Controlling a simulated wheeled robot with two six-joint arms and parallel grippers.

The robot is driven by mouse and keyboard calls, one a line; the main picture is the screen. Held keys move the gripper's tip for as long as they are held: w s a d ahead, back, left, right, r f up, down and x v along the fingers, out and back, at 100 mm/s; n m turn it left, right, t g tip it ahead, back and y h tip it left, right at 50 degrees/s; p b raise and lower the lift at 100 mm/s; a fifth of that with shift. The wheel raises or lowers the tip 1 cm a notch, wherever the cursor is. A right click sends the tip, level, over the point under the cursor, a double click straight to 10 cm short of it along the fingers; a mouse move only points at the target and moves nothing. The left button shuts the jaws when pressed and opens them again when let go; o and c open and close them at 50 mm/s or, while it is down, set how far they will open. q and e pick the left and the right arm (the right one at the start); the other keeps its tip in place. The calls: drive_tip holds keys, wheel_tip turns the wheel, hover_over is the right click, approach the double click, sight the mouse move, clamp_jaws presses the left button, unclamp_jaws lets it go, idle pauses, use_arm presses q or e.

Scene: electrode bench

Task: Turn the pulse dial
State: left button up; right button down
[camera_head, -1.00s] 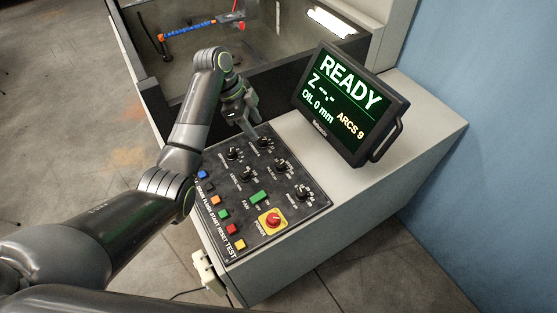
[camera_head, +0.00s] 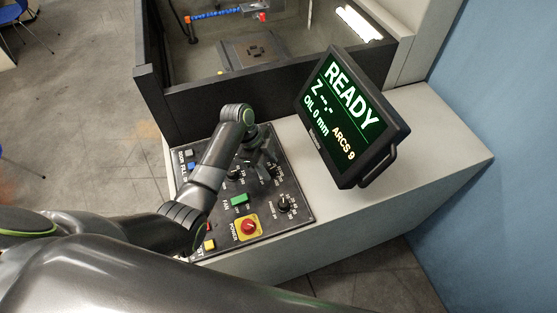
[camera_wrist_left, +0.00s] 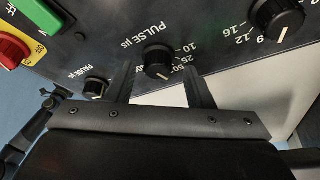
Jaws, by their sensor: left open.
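The pulse dial (camera_wrist_left: 158,62) is a black knob with a pale pointer, beside the "PULSE µs" lettering on the black control panel (camera_head: 259,213). In the left wrist view it shows between the tips of my left gripper (camera_wrist_left: 159,72), which is open. The fingers stand on either side of the dial; I cannot tell whether they touch it. In the head view my left gripper (camera_head: 268,157) is low over the panel's right middle part and partly hides the dials there. My right gripper is not in view.
Another dial (camera_head: 285,204) sits closer to the red power button (camera_head: 249,227) and green fan switch (camera_head: 239,200). A monitor (camera_head: 345,118) reading "READY" stands right of the panel on the pale bench top (camera_head: 420,150). A dark-walled tank (camera_head: 225,92) lies behind.

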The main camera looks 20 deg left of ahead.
use_arm(q)
drive_tip(key=shift+d+f, duration=0.1)
drive_tip(key=shift+f, duration=0.1)
drive_tip(key=shift+s, duration=0.2)
drive_tip(key=shift+a, duration=0.2)
drive_tip(key=shift+c, duration=0.9)
drive_tip(key=shift+d, duration=0.1)
drive_tip(key=c, duration=0.8)
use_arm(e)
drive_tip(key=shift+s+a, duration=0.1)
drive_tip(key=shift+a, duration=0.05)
